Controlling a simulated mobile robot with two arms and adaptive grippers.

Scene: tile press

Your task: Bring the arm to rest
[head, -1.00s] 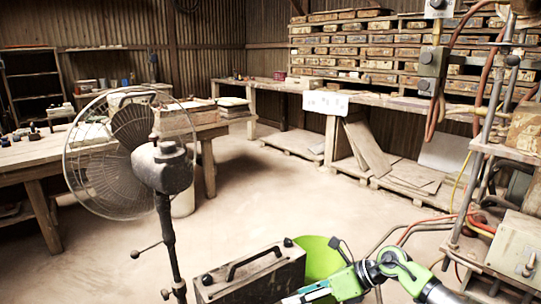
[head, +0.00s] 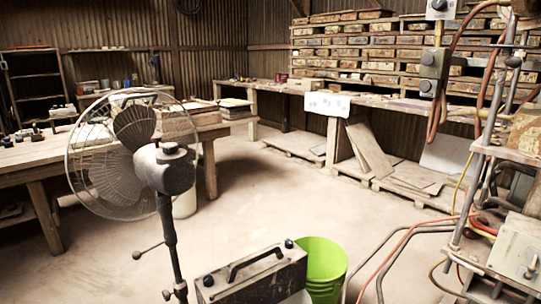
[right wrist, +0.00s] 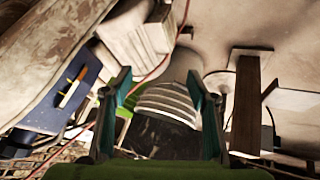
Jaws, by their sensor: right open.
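My right gripper (right wrist: 160,82) shows only in the right wrist view. Its two fingers stand apart, with no object held between them. A pale ribbed rounded thing (right wrist: 168,103) shows beyond the gap between the fingers; I cannot tell what it is or how far off it is. The right arm does not show in the head view. My left gripper is in neither current view.
In the head view, a caged fan (head: 125,160) stands at the left front. A box with a handle (head: 250,278) and a green bucket (head: 322,262) are at the bottom. Pipes and cables (head: 400,240) run at the right. The middle floor is clear.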

